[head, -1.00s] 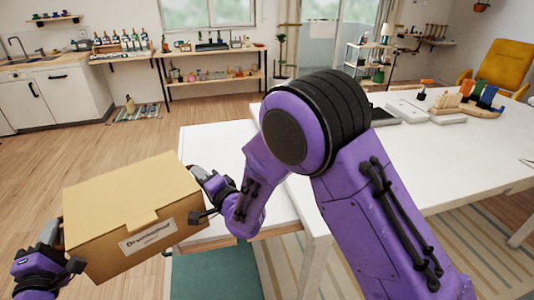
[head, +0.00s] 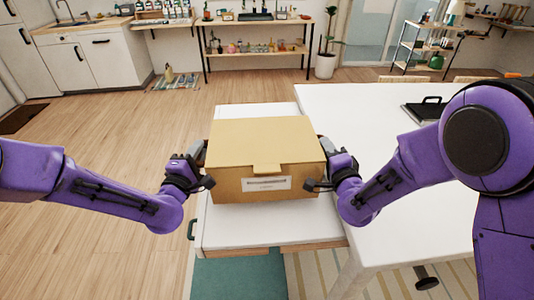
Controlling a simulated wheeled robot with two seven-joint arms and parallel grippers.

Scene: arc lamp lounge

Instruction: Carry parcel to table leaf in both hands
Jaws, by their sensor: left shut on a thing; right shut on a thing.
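The parcel (head: 264,143), a brown cardboard box with a white label on its front, is in the middle of the head view. My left gripper (head: 205,170) is shut on its left side, and my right gripper (head: 318,172) is shut on its right side. The box looks level and is over the white table leaf (head: 270,226). I cannot tell whether its underside touches the leaf. The leaf's front part and a strip behind the box show; the rest is hidden under the box.
The large white table (head: 385,165) adjoins the leaf on the right, with a black item (head: 425,110) on it. A teal mat (head: 240,275) lies on the floor in front. Wooden floor is free on the left. A shelf bench (head: 258,48) stands at the back.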

